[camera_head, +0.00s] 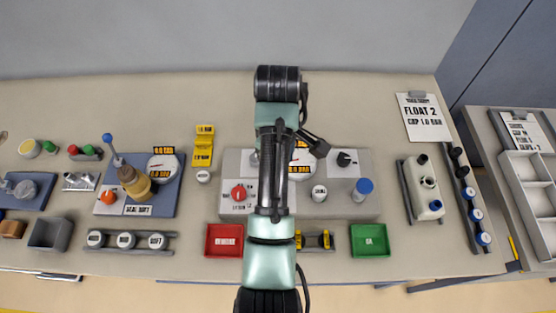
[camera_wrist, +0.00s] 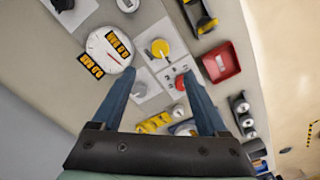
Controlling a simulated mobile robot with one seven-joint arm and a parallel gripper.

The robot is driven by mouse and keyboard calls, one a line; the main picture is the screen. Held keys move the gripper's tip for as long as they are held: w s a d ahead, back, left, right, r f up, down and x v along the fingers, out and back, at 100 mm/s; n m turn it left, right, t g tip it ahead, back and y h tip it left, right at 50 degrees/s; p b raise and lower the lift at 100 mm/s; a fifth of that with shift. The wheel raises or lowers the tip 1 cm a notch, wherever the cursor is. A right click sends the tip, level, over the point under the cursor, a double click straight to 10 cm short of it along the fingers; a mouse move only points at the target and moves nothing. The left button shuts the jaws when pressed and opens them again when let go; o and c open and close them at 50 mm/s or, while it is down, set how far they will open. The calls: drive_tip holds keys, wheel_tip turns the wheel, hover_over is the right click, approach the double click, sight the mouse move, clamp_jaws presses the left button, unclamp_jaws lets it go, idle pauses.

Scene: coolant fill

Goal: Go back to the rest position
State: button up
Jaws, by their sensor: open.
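My gripper (camera_wrist: 158,75) shows in the wrist view with its two blue-grey fingers spread apart and nothing between them. It is above the grey central panel, with the red knob (camera_wrist: 180,82) and the yellow knob (camera_wrist: 160,47) in view beyond and between the fingers. In the head view my arm reaches up from the bottom edge over the middle of the bench and hides part of the grey panel (camera_head: 338,205). The round gauge (camera_wrist: 108,50) with black-and-yellow bar labels lies left of the fingers in the wrist view.
A red tray (camera_head: 224,241) and a green tray (camera_head: 370,241) stand at the bench front. A white container (camera_head: 423,187) and clipboard (camera_head: 424,118) are right. The back of the bench (camera_head: 130,110) is mostly clear.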

drive_tip(key=w+d+r+m+t+b, duration=0.1)
drive_tip(key=w+r+m+t, duration=0.3)
drive_tip(key=w+r+t, duration=0.85)
wheel_tip(320, 180, up, 22)
drive_tip(key=s+f+m+t, duration=0.1)
drive_tip(key=s+m+t, duration=0.15)
drive_tip(key=t, duration=0.25)
drive_tip(key=s+r+m+t, duration=0.2)
drive_tip(key=s+r+t, duration=0.3)
drive_tip(key=s+r, duration=0.3)
drive_tip(key=s+r+m+t+b, duration=0.1)
drive_tip(key=s+r+m+t, duration=0.1)
drive_tip(key=s+r+t, duration=0.3)
drive_tip(key=s+a+r, duration=0.1)
drive_tip(key=s+r, duration=0.3)
drive_tip(key=r, duration=0.5)
drive_tip(key=shift+s+r, duration=0.2)
drive_tip(key=shift+r, duration=0.05)
drive_tip(key=shift+f+b, duration=0.15)
drive_tip(key=shift+b, duration=0.2)
